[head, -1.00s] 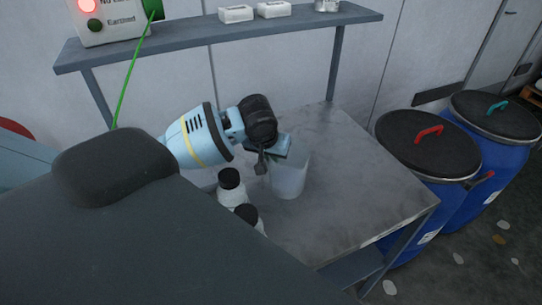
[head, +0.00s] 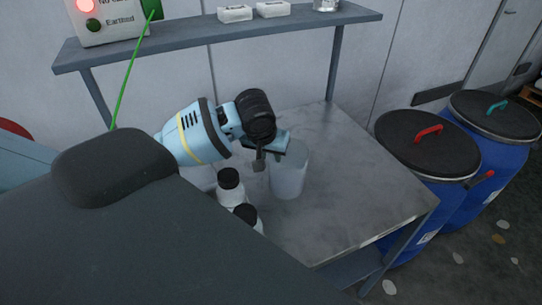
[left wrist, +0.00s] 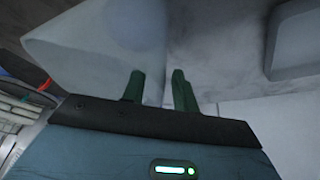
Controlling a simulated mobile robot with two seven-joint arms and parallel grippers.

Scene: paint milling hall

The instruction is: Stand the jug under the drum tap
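The jug (head: 290,178), a pale translucent vessel, stands upright on the metal table. My left gripper (head: 268,158) is at the jug's upper left side and hides part of its rim. In the left wrist view the jug (left wrist: 90,50) is close, large and pale, and the two dark green fingers (left wrist: 158,90) are apart beside its edge. I see no firm grip on it. Two blue drums (head: 405,225) (head: 505,170) with black lids stand to the right of the table. I cannot make out a drum tap for sure. My right gripper is out of view.
Two white bottles with black caps (head: 230,188) (head: 246,216) stand just left of the jug. A grey shelf (head: 215,30) spans above the table's back, carrying a control box (head: 110,20) and white boxes. The table (head: 350,190) is clear right of the jug.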

